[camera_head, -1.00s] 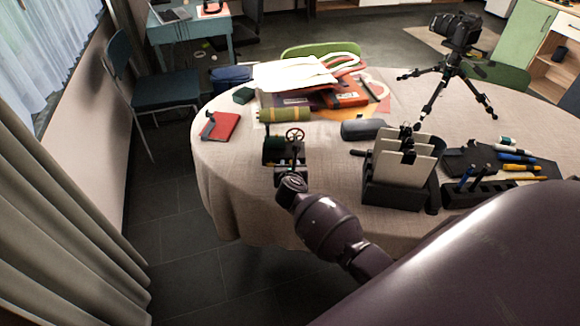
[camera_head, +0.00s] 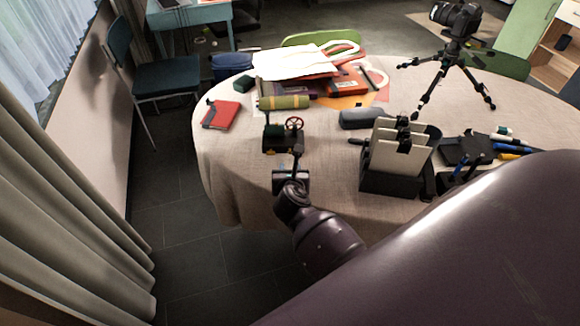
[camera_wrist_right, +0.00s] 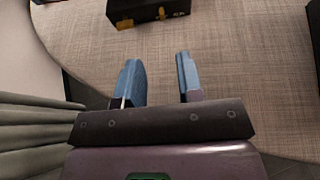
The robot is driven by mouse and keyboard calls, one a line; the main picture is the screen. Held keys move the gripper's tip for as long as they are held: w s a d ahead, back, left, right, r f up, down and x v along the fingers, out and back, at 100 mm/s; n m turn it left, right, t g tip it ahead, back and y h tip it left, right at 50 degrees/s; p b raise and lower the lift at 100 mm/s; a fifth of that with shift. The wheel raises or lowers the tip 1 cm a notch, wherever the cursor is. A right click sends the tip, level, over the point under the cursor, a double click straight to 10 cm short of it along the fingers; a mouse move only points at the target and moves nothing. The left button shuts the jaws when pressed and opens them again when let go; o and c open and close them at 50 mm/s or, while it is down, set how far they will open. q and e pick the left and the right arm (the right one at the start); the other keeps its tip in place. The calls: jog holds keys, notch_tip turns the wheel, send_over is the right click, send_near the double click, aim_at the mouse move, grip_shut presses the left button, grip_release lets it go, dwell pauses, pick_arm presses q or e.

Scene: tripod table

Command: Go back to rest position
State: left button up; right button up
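My right gripper (camera_head: 291,178) is at the near edge of the round table (camera_head: 232,185), in front of a small dark model machine with a red wheel (camera_head: 283,137). In the right wrist view, the two blue-grey fingers of my right gripper (camera_wrist_right: 156,65) stand well apart with only tablecloth between them. The base of the dark machine (camera_wrist_right: 148,11) shows at the top of that view, beyond the fingertips and apart from them. My left gripper is not in view.
A rack of pale panels (camera_head: 398,152), a dark grey case (camera_head: 360,118), a camera tripod (camera_head: 448,65), a red notebook (camera_head: 220,115), a green roll (camera_head: 284,102) and papers (camera_head: 292,62) stand or lie on the table. A chair (camera_head: 163,78) and curtain (camera_head: 50,180) are at left.

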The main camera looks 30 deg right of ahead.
dwell(0.5)
jog(key=shift+w+n, duration=0.1)
jog(key=shift+n, duration=0.2)
jog(key=a+r+n+t+y, duration=0.4)
jog(key=r+n, duration=0.1)
jog(key=n, duration=0.9)
jog(key=a+r+n+t+y, duration=0.3)
jog(key=r+n+t+y, duration=0.15)
jog(key=n, duration=0.85)
jog(key=s+d+f+n+g, duration=0.1)
jog(key=s+f+n+g, duration=0.1)
jog(key=s+f+n, duration=0.2)
jog(key=s+d+f+n+g+h, duration=0.1)
jog(key=s+f+n, duration=0.4)
jog(key=s, duration=0.6)
jog(key=s+d+f+n+g, duration=0.2)
jog(key=s+f+n+g, duration=0.2)
jog(key=s, duration=0.4)
jog(key=n+g, duration=0.1)
jog(key=n, duration=0.1)
jog(key=shift+d+f+n+h, duration=0.25)
jog(key=shift+f+n+h, duration=0.05)
jog(key=shift+f+h, duration=0.05)
